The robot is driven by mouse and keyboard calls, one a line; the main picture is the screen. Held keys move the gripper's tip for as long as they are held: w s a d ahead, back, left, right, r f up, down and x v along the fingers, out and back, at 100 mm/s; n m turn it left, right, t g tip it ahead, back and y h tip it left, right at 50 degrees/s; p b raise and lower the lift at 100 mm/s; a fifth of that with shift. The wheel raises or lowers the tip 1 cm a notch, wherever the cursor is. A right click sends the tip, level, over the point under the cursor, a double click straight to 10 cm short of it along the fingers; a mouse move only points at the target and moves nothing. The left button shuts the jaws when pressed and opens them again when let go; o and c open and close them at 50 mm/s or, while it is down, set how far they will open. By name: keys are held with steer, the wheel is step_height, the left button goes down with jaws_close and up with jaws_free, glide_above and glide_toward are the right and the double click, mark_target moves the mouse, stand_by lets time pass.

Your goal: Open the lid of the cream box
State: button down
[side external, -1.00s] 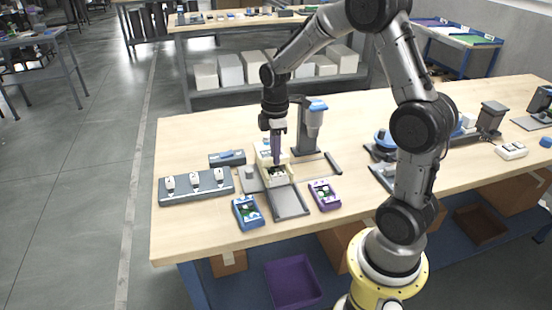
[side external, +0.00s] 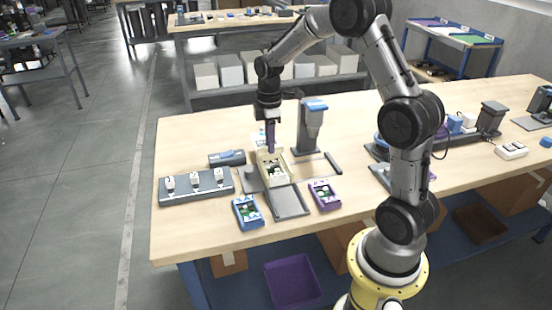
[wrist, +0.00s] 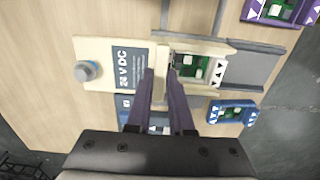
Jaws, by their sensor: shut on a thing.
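The cream box (side external: 275,172) stands on the table with its lid (side external: 260,139) swung back; green and white parts show inside. In the wrist view the box (wrist: 215,48) is right of centre. The cream lid (wrist: 103,49) is to its left, with a dark "24 V DC" label (wrist: 126,70) and a round grey-blue knob (wrist: 87,71). My gripper (side external: 270,151) is at the back of the box; its purple fingers (wrist: 161,72) are shut on a cream part at the lid's edge. The fingers hide part of the lid and hinge side.
A grey stand with a blue top (side external: 312,122) is behind right of the box. A blue tray (side external: 248,212) and a purple tray (side external: 324,195) flank a grey plate (side external: 289,203) in front. A grey switch strip (side external: 197,186) lies left. The table's front left is clear.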

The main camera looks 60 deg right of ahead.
steer(key=c, duration=0.8)
jaws_free()
steer(key=shift+c, duration=0.2)
steer(key=shift+r, duration=0.15)
steer(key=shift+r, duration=2.9)
